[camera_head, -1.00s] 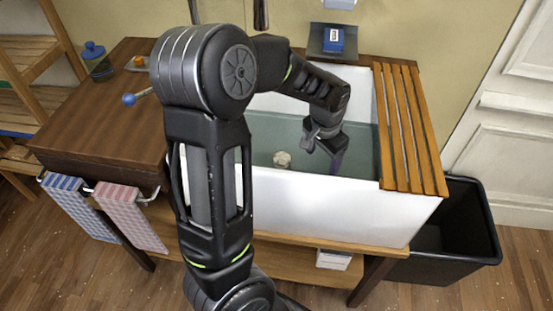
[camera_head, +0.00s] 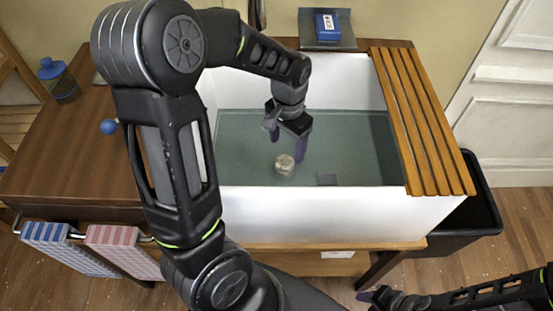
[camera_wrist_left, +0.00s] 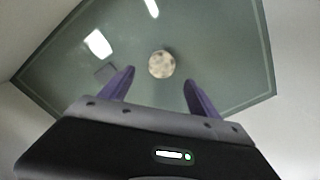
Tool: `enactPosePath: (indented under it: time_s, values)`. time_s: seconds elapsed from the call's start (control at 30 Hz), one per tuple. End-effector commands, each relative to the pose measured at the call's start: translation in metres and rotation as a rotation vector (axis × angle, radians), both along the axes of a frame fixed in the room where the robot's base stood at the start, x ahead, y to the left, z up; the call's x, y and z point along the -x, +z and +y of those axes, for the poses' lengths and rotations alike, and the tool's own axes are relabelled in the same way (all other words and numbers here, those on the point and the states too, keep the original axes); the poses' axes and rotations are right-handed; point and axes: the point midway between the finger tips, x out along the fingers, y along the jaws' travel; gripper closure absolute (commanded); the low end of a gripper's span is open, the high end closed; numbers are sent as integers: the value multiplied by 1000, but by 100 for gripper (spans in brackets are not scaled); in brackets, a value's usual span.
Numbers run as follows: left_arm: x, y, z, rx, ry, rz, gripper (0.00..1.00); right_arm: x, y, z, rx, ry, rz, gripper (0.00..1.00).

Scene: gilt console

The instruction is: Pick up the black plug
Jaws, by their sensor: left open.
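No clearly black plug shows. A pale, speckled round thing (camera_head: 284,165) lies in the white basin (camera_head: 330,208), under what looks like greenish water. It also shows in the left wrist view (camera_wrist_left: 161,64). A small dark grey square (camera_head: 327,179) lies to its right; in the left wrist view a dark square (camera_wrist_left: 105,72) lies to its left. I cannot tell whether it is the plug. My left gripper (camera_head: 287,142) is open and empty, its purple fingers pointing down just above the round thing. My right gripper (camera_head: 382,297) is at the lower right edge, its jaws unclear.
A slatted wooden rack (camera_head: 425,125) covers the basin's right end. A blue box (camera_head: 327,27) sits on a dark board behind. A black bin (camera_head: 475,225) stands to the right. A wooden counter (camera_head: 70,160) is to the left, with towels (camera_head: 120,250) hanging in front.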

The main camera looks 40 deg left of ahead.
Motion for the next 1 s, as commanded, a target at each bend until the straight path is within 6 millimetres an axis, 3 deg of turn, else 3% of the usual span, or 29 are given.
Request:
enactPosePath:
  time_s: [0.2,0.47,0.8,1.0]
  values:
    - [0,-2,0,0,0,1,29,0,0,0,0,0,0,64]
    - [0,-25,1,0,0,1,29,0,0,0,0,0,0,64]
    - [1,-28,1,0,0,1,29,0,1,0,0,0,0,64]
    - [4,-52,4,0,1,6,29,0,5,0,0,0,0,64]
